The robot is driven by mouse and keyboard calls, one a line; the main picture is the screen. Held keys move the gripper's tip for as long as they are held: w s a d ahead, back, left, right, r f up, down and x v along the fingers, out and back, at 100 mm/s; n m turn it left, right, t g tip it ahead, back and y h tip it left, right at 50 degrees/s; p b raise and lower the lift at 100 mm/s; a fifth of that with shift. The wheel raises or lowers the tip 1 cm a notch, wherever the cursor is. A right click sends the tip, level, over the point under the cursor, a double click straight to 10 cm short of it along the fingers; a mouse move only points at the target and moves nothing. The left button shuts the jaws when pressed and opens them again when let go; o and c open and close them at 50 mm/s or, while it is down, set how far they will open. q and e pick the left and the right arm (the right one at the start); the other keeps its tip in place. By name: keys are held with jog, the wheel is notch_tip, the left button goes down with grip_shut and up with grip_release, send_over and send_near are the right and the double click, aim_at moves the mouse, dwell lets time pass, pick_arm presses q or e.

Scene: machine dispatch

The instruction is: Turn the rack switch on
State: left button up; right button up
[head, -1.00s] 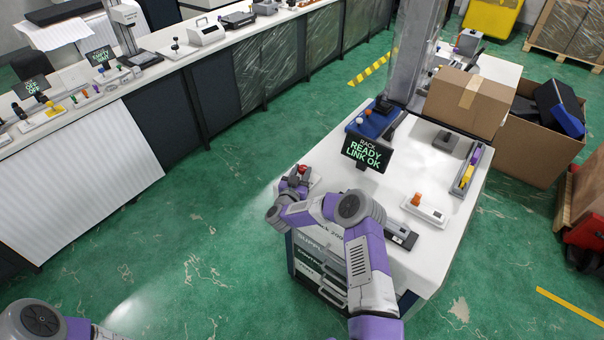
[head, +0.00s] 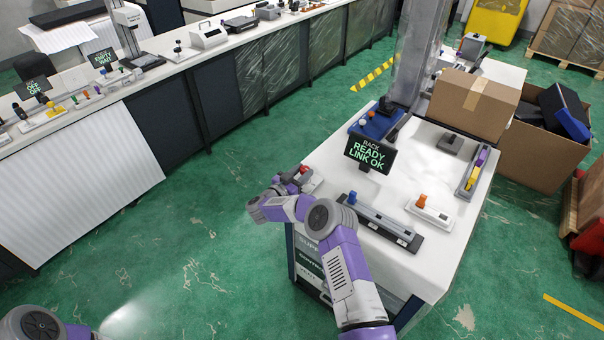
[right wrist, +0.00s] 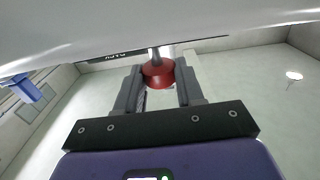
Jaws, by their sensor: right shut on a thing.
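The rack display (head: 370,154) stands on the white table (head: 392,262) and reads "RACK READY LINK OK". A red knob (head: 304,169) sits at the table's left edge. In the right wrist view the red knob (right wrist: 158,72) is on a dark stem between my right gripper's fingers. My right gripper (head: 294,178) is shut on it, and the arm partly hides the knob's base in the head view. No label for the knob is readable. My left arm shows at the lower left, but its gripper is out of view.
A dark strip with a blue knob (head: 352,198) lies along the table front, beside a white base with an orange knob (head: 421,200). A narrow tray (head: 463,191) holds coloured pieces. A cardboard box (head: 490,103) stands at the back right. Green floor is clear to the left.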

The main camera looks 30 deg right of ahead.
jog(key=o, duration=1)
jog(key=shift+o, duration=0.2)
jog(key=shift+a, duration=0.15)
jog(key=v, duration=0.7)
jog(key=shift+a+p, duration=0.15)
jog(key=shift+p, duration=0.25)
